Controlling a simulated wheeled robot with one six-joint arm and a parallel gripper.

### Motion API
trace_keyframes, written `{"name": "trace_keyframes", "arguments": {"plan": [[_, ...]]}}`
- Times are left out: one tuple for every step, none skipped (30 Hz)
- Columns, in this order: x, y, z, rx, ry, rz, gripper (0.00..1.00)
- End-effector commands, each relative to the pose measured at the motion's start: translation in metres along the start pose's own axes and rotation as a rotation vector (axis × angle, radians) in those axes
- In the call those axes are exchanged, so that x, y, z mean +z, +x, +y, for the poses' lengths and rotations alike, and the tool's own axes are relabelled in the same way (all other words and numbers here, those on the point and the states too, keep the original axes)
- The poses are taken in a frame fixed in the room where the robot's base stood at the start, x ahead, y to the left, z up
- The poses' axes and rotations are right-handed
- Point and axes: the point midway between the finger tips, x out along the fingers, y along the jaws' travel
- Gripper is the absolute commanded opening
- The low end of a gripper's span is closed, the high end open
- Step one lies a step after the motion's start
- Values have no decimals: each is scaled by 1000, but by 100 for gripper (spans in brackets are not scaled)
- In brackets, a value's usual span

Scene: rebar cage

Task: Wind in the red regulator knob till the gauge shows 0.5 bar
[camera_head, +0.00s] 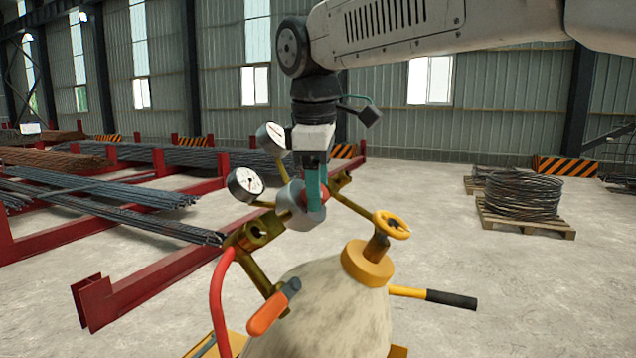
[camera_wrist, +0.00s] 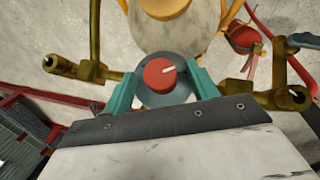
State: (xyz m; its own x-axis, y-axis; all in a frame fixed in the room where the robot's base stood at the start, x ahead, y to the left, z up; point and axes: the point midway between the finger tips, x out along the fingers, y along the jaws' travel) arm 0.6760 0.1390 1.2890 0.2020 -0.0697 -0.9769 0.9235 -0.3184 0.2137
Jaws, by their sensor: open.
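The red regulator knob (camera_wrist: 160,76) shows in the wrist view as a round disc with a white pointer line towards the upper right. It sits on a round grey regulator body (camera_wrist: 168,98). My gripper (camera_wrist: 162,77) is open, with one teal finger on each side of the knob and a gap visible on both sides. In the head view my gripper (camera_head: 313,182) reaches down onto the regulator (camera_head: 300,205) and mostly hides the knob. Two white dial gauges, a nearer one (camera_head: 245,183) and a farther one (camera_head: 271,138), stand beside it; their readings are too small to tell.
A pale cylinder (camera_head: 330,305) with a yellow valve wheel (camera_head: 391,225) stands below the regulator. A red hose (camera_head: 217,300), an orange lever (camera_head: 268,314) and brass pipework crowd the near left.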

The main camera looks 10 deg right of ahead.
Motion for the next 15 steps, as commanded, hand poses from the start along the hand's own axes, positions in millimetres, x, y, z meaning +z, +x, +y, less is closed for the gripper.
{"name": "trace_keyframes", "arguments": {"plan": [[0,0,0,0,0,0,59],[0,0,0,0,0,0,59],[0,0,0,0,0,0,59],[0,0,0,0,0,0,59],[0,0,0,0,0,0,56],[0,0,0,0,0,0,45],[0,0,0,0,0,0,36],[0,0,0,0,0,0,28],[0,0,0,0,0,0,17],[0,0,0,0,0,0,14],[0,0,0,0,0,0,14],[0,0,0,0,0,0,14],[0,0,0,0,0,0,14],[0,0,0,-1,1,0,14],[0,0,0,-3,2,0,14]]}}
